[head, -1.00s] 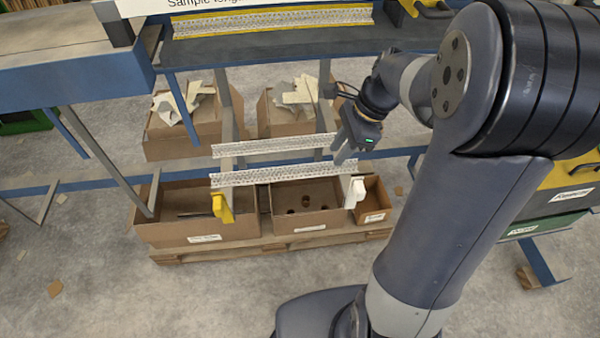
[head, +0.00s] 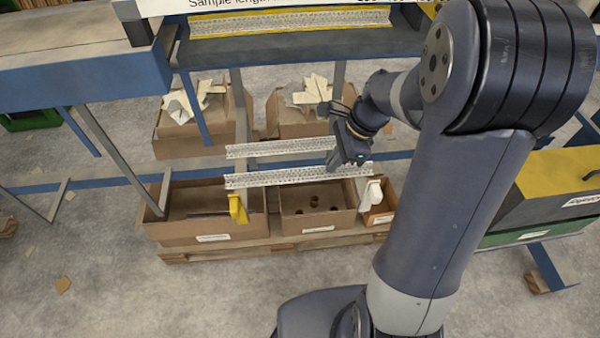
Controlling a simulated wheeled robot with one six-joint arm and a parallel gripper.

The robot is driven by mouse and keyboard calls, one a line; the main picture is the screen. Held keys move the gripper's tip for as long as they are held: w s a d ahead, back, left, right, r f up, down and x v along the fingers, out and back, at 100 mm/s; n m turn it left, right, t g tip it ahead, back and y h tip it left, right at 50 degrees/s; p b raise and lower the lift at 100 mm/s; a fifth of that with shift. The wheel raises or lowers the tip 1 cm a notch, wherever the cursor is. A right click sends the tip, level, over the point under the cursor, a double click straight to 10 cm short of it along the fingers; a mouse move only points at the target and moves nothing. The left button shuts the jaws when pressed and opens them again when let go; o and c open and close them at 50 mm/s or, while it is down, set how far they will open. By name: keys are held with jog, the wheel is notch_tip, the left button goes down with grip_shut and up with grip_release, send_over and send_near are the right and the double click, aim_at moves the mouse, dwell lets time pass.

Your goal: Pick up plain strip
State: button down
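Two pale patterned strips lie side by side over the lower rack: a back strip (head: 278,148) and a front strip (head: 285,177). Which one is the plain strip I cannot tell at this size. The front strip has a yellow piece (head: 238,208) below its left end and a white piece (head: 370,192) below its right end. My gripper (head: 336,164) points down over the right part of the strips, by the back strip's right end, and hides part of it. Whether its fingers touch a strip, or are open or shut, is too small to tell.
Open cardboard boxes (head: 205,240) stand on a pallet below the strips. Two boxes with pale scraps (head: 195,145) stand behind. A dark bench ledge (head: 290,52) with another patterned strip (head: 290,23) runs above. A blue rail (head: 395,154) crosses behind the strips.

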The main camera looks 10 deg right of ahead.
dwell(0.4)
notch_tip(320, 180, up, 10)
dwell(0.4)
jog(key=shift+d, duration=0.15)
